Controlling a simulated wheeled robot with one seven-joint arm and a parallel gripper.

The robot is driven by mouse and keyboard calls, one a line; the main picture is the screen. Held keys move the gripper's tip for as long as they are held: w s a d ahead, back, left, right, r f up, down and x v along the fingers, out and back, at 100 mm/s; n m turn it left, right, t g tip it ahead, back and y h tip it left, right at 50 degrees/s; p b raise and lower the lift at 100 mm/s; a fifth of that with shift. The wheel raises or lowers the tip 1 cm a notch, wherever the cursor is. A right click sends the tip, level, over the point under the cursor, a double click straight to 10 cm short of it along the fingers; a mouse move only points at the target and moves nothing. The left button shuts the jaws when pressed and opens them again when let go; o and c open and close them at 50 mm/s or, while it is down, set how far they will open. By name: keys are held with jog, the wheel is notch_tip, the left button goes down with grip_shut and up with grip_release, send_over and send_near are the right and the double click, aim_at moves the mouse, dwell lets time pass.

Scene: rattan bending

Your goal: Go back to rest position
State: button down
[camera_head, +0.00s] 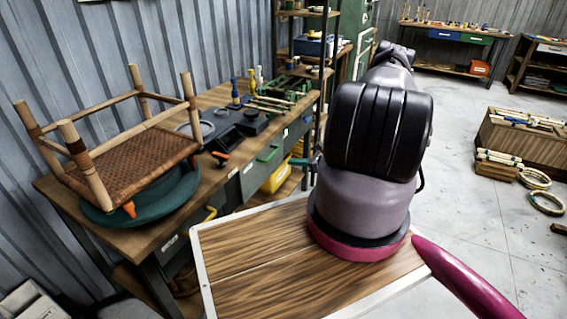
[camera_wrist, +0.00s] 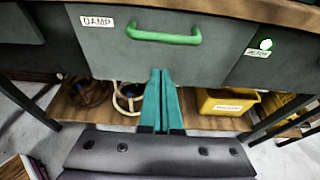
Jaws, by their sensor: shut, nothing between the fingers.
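My gripper (camera_wrist: 161,100) shows in the wrist view with its two green fingers pressed together, shut and empty. It hangs in front of the workbench, just below the green handle (camera_wrist: 164,36) of a grey drawer (camera_wrist: 215,45) labelled "DAMP". The drawer looks closed. In the head view my arm rises at the centre and hides most of the gripper; only a small green part shows at the arm's left edge, near the bench front.
The workbench (camera_head: 165,205) carries an upturned woven stool (camera_head: 130,165) on a green turntable (camera_head: 160,200), plus tools. A yellow bin (camera_wrist: 228,103) and coiled rattan (camera_wrist: 90,92) sit on its lower shelf. A crate (camera_head: 520,140) and rings (camera_head: 547,202) lie on the floor at right.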

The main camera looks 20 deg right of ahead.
jog(key=s+a+r+n+g, duration=0.1)
jog(key=a+r+n+g, duration=0.3)
jog(key=r, duration=0.8)
jog(key=s+a+r+n+g, duration=0.1)
jog(key=a+r+n, duration=0.35)
jog(key=r, duration=0.75)
jog(key=s+a+r+n+g, duration=0.1)
jog(key=a+r+n+g, duration=0.3)
jog(key=r, duration=0.8)
jog(key=s+a+r+n+t+h, duration=0.2)
jog(key=s+r+n, duration=0.4)
jog(key=s+r, duration=0.5)
jog(key=s+a+r+n+t+h, duration=0.2)
jog(key=s+a+r+n+h, duration=0.2)
jog(key=s+r, duration=0.8)
jog(key=s+n, duration=0.1)
jog(key=s, duration=0.2)
jog(key=shift+s+r+n+t+h, duration=0.25)
jog(key=shift+r+n+t+h, duration=0.05)
jog(key=shift+n+t+h, duration=0.1)
